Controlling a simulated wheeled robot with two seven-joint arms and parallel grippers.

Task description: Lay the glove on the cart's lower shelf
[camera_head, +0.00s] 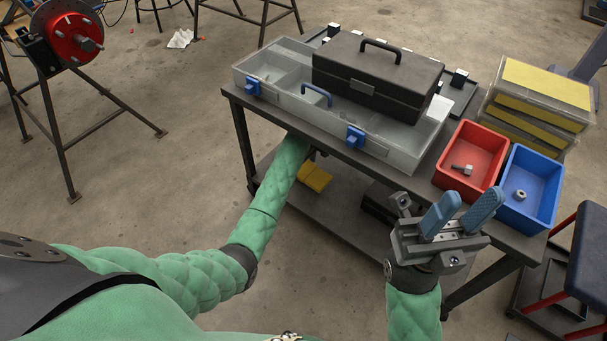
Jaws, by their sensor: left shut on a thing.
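The cart (335,215) has a dark top and a lower shelf beneath it. A yellow piece (315,178), which looks like the glove, shows at the lower shelf below the top's front edge. My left arm reaches under the top, and my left gripper (314,153) is mostly hidden there, shut on the glove just above the shelf. I cannot tell whether the glove rests on the shelf. My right gripper (462,214) is open and empty, with blue finger pads, in front of the cart's right end.
The cart top holds a clear organizer (290,95), a black toolbox (375,80), a red bin (470,155) and a blue bin (530,185). Yellow-lidded cases (540,90) stand at the back right. A dark box (380,203) sits on the lower shelf.

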